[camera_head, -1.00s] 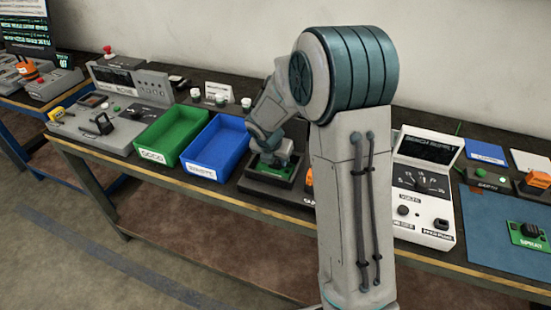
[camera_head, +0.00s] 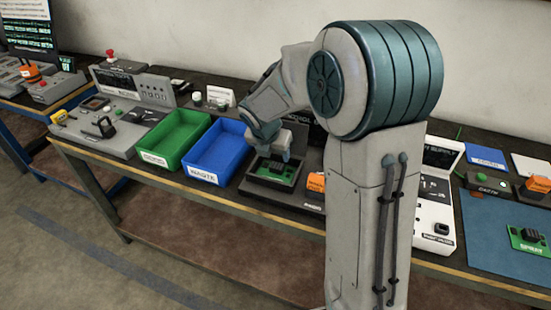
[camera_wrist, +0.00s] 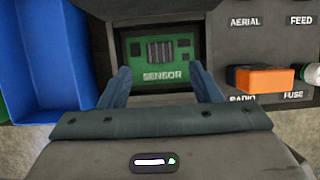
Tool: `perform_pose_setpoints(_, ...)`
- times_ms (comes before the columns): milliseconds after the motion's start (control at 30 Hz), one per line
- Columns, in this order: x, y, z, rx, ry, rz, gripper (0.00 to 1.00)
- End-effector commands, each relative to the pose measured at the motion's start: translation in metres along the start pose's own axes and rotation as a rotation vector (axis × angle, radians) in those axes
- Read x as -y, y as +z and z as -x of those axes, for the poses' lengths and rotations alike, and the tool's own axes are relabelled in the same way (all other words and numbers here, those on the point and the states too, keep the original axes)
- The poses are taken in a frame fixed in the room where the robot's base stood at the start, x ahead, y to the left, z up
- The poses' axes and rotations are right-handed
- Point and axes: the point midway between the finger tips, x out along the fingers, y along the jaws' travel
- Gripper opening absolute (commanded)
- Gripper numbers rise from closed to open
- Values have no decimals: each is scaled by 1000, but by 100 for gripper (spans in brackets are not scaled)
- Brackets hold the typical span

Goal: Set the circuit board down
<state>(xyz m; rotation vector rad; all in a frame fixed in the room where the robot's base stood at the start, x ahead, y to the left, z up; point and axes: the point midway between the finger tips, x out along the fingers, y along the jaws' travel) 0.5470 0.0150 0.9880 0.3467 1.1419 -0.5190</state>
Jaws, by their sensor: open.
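A green circuit board (camera_wrist: 158,56) marked SENSOR, with a dark chip on it, lies in a recess of a dark fixture (camera_wrist: 215,60) in the wrist view. The same board (camera_head: 274,178) shows in the head view, low in the fixture. My gripper (camera_wrist: 163,75) is open, with one finger at each side of the board's near end. The fingers are apart from each other with nothing held between them. In the head view my gripper (camera_head: 275,155) is just above the board, and its fingertips are hard to make out.
A blue bin (camera_head: 222,150) marked WASTE and a green bin (camera_head: 175,138) marked GOOD stand left of the fixture. An orange block (camera_wrist: 265,80) sits at the fixture's right. Another green board (camera_head: 528,238) lies on a blue mat (camera_head: 485,245) at far right.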

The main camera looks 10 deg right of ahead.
Motion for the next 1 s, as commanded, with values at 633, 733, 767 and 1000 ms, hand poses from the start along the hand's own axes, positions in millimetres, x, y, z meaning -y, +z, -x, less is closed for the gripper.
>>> perform_pose_setpoints(633, 38, -21, 83, -12, -16, -477, 57)
perform_pose_setpoints(733, 57, -34, 98, -24, -22, -741, 57)
perform_pose_setpoints(767, 62, -38, 102, -28, -24, -819, 57)
perform_pose_setpoints(1000, 104, -77, 130, -75, -43, -1452, 57)
